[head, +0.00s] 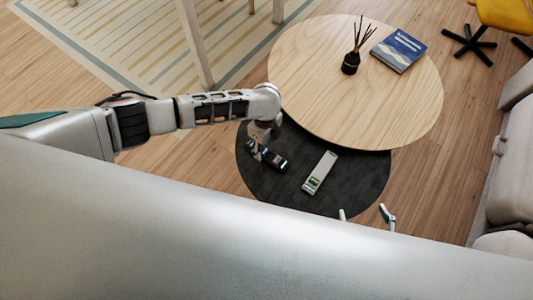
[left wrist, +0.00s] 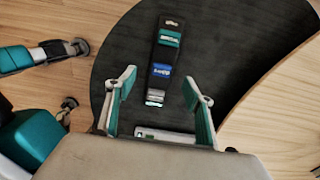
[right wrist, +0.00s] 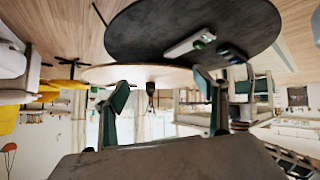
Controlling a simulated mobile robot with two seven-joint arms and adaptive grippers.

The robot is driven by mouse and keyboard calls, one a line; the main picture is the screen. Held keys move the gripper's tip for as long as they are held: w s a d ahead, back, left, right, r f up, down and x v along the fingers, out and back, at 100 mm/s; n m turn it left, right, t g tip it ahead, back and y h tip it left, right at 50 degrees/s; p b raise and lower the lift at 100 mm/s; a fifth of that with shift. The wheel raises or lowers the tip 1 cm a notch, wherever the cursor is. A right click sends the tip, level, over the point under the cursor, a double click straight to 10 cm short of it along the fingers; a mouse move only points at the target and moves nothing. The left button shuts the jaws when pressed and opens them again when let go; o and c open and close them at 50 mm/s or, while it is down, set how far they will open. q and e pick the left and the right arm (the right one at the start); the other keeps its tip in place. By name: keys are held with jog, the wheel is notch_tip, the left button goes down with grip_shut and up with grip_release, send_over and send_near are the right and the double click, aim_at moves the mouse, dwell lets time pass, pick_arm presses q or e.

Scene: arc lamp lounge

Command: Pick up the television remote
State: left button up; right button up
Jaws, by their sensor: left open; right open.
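A long black device (head: 277,161), which looks like the television remote, lies on the dark lower tier of the table. In the left wrist view this black device (left wrist: 165,52) shows green and blue patches and a silvery near end. My left gripper (head: 259,149) is open above it. In the left wrist view, the open fingers (left wrist: 160,82) stand either side of its near end, with nothing held. A white device (head: 319,173) with a green patch lies to its right. My right gripper (head: 363,211) is open and empty near the tier's front edge; its fingers also show in the right wrist view (right wrist: 163,85).
The round wooden top (head: 340,95) rises behind the dark tier (head: 350,190) and carries a reed diffuser (head: 351,62) and a blue book (head: 398,51). A pale sofa (head: 505,170) stands at the right and a yellow chair (head: 505,14) at the back right.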

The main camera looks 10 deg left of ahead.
aim_at(265, 151)
pick_arm(q)
jog(key=shift+f, duration=0.45)
notch_tip(265, 151, down, 4)
jog(key=shift+a+r+b, duration=0.15)
jog(key=shift+r+b, duration=0.05)
jog(key=shift+b, duration=0.7)
jog(key=shift+w+f, duration=0.1)
jog(key=shift+f, duration=0.45)
jog(key=shift+r, duration=0.15)
jog(key=c, duration=1.1)
jog(key=shift+c, duration=0.9)
pick_arm(e)
jog(key=shift+w+a, duration=0.35)
